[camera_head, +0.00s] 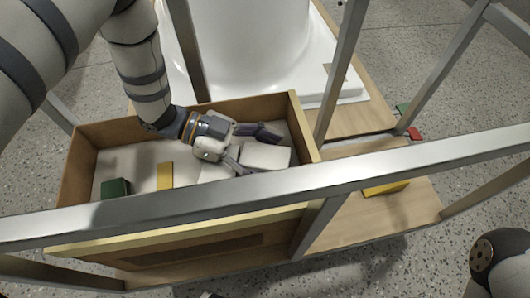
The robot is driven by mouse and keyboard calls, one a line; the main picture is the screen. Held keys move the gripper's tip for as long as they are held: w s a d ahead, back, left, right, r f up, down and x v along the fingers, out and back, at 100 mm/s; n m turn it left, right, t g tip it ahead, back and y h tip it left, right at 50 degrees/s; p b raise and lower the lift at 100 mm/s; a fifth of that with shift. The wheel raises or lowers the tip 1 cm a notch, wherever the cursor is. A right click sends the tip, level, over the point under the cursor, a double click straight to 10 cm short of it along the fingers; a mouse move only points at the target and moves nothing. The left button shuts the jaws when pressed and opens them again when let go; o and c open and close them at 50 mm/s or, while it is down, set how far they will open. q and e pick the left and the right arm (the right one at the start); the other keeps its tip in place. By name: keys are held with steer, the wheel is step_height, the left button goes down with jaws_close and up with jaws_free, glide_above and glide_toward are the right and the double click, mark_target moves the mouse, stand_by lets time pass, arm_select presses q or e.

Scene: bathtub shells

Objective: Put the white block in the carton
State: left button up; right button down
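The carton (92,172) is an open brown box with a pale floor, standing at the centre left behind a metal rail. A white block (266,156) is inside it, near its right wall. My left gripper (257,152) reaches down into the carton from the left. Its two dark fingers are spread apart, one at the far side of the white block and one at its near left side. I cannot tell whether the fingers touch it. The rail hides the near part of the carton floor. My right gripper is not in view.
A green block (115,188) and a yellow block (165,176) are in the carton's left half. A metal rail (400,163) crosses in front, with upright posts around. Another yellow block (385,187) lies on the wooden board at right. A white tub shell (250,50) stands behind.

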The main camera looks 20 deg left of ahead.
arm_select(q)
steer(key=shift+r, duration=0.3)
steer(key=p+v, duration=0.2)
steer(key=v, duration=1)
